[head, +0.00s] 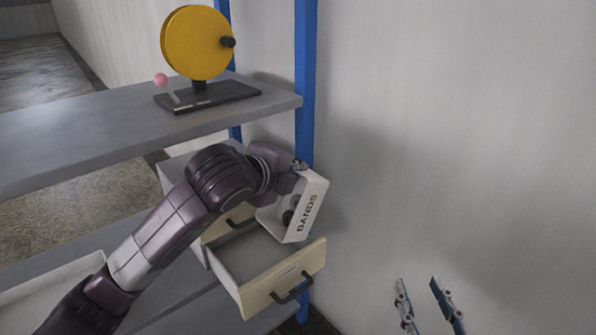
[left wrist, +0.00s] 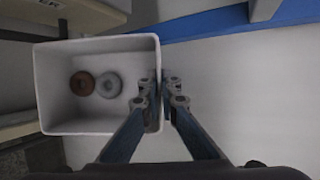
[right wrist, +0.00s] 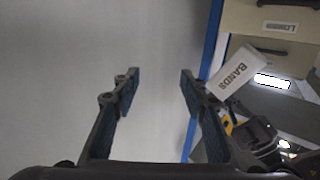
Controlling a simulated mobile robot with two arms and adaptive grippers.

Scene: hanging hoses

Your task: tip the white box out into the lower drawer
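The white box (head: 309,207), lettered BANDS, hangs tilted above the open lower drawer (head: 262,296). My left gripper (head: 299,167) is shut on its rim; in the left wrist view the fingers (left wrist: 160,92) clamp one wall. In that view a brown ring (left wrist: 82,83) and a grey ring (left wrist: 109,83) lie inside the box (left wrist: 60,119). The drawer has a pale wooden front and a dark handle, and the visible part of its inside looks empty. My right gripper (head: 419,282) is open and empty, low at the right. The box also shows in the right wrist view (right wrist: 243,72).
A grey shelf (head: 90,125) above holds a yellow disc (head: 197,43) on a dark stand. A blue post (head: 305,75) rises right behind the box. An upper drawer (head: 226,222) sits behind my left arm. The wall side at right is clear.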

